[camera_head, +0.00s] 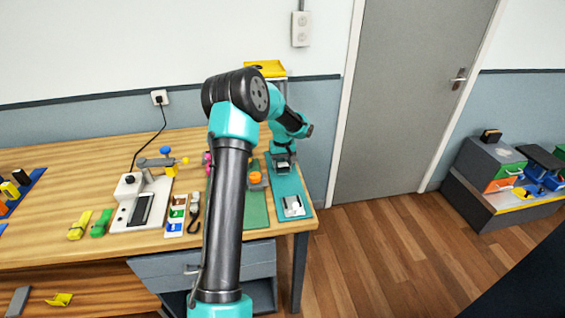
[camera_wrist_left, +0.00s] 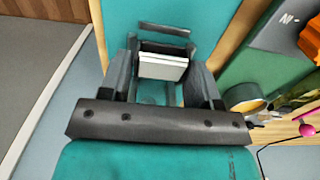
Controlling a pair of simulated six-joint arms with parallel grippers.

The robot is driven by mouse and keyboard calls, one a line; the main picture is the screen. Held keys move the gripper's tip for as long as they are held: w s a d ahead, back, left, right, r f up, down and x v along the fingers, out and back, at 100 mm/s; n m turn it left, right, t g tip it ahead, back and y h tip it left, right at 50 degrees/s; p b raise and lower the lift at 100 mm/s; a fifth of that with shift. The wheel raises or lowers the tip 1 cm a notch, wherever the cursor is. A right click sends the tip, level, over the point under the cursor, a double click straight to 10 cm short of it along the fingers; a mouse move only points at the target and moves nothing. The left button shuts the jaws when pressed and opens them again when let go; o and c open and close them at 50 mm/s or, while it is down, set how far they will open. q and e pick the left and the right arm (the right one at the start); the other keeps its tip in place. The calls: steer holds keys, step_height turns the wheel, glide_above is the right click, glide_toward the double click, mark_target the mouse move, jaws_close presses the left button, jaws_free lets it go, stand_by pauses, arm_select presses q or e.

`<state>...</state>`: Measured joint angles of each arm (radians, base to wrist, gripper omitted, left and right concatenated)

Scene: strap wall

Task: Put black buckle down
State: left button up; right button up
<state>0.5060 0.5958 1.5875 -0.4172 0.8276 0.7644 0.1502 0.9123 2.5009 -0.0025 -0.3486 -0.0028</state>
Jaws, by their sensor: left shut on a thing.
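My left gripper (camera_head: 283,163) is low over the teal mat (camera_head: 274,185) at the right end of the workbench. It is shut on a small block with a pale face and dark edges, which I take for the black buckle (camera_wrist_left: 163,66). In the left wrist view the block sits between the fingers, close over the teal surface. I cannot tell whether it touches the mat. A grey-framed piece with a white centre (camera_head: 293,207) lies on the mat nearer the front. My right gripper is not in view.
An orange part (camera_head: 254,177) stands just left of the mat by a green mat (camera_head: 254,208). A multicoloured tray (camera_head: 175,215), a grey device (camera_head: 141,203) and yellow and green pieces lie further left. A yellow tray (camera_head: 265,69) is behind. My arm hides part of the bench.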

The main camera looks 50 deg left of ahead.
mark_target(282, 163)
arm_select(q)
steer(key=shift+f, duration=0.6)
steer(key=o, duration=0.9)
steer(key=shift+d+f, duration=0.1)
steer(key=shift+s+f, duration=0.1)
steer(key=shift+s+a+r, duration=0.1)
steer(key=shift+a+r, duration=0.1)
steer(key=shift+r, duration=0.35)
steer(key=r, duration=1.2)
steer(key=shift+w+d+r, duration=0.1)
steer(key=shift+w+r, duration=0.1)
steer(key=shift+r, duration=0.05)
